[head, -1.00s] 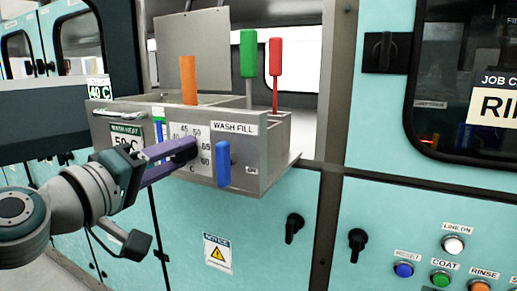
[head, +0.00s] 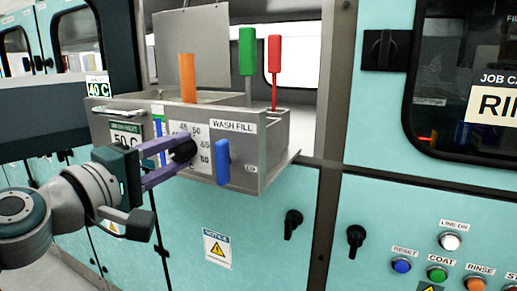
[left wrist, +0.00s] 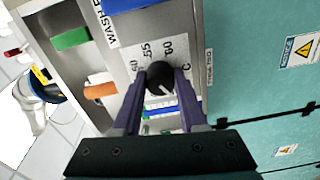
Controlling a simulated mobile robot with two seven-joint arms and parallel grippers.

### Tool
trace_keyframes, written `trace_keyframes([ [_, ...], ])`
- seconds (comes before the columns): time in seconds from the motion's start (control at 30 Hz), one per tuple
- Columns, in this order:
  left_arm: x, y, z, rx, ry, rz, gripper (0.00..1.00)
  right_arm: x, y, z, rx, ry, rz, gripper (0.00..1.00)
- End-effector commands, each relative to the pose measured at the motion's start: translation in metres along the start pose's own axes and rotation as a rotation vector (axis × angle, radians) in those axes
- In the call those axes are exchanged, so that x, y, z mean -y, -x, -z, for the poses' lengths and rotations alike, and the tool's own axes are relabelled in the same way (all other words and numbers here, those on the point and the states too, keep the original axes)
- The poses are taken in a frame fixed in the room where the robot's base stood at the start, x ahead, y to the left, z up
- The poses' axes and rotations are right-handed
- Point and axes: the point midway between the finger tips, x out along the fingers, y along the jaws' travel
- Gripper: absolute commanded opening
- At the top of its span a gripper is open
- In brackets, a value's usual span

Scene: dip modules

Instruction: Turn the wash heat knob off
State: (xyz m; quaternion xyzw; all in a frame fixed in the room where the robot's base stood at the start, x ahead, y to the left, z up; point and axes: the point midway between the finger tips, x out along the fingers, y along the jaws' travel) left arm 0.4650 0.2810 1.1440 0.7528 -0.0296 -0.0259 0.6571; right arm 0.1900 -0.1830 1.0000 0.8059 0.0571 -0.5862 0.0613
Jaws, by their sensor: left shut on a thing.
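The wash heat knob is a round black knob with a white pointer line, on a white dial plate with numbers (head: 200,140) on the front of a grey metal box. In the left wrist view the knob (left wrist: 160,77) sits between the purple fingers. My left gripper (head: 182,150) is shut on the knob, its fingers on either side. In the left wrist view the pointer slants across the knob face; its exact reading cannot be told. A "WASH HEAT" display (head: 126,139) left of the dial reads 50 C. My right gripper is not in view.
A blue WASH FILL handle (head: 222,162) stands close right of the knob. An orange handle (head: 187,78), a green handle (head: 247,52) and a red handle (head: 274,58) rise from the box. Black latches (head: 293,223) and push buttons (head: 450,242) are at lower right.

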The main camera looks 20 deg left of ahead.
Motion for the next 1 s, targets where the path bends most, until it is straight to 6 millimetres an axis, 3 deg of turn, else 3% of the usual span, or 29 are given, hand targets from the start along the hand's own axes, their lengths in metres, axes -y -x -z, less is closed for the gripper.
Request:
trace_keyframes([
  [0.2,0.0,0.0,0.001,-0.002,0.004,-0.001,0.0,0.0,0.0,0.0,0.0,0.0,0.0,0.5],
  [0.23,0.0,0.0,0.001,-0.002,0.004,-0.001,0.45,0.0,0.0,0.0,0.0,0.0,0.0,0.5],
  [0.47,0.0,0.0,0.0,-0.001,0.002,0.0,0.71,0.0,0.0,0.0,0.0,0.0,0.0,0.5],
  [0.77,0.001,0.002,0.0,0.0,0.001,0.001,0.71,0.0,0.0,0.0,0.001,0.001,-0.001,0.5],
  [1.0,0.003,0.035,0.0,0.0,-0.001,0.003,0.71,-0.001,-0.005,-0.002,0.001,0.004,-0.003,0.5],
])
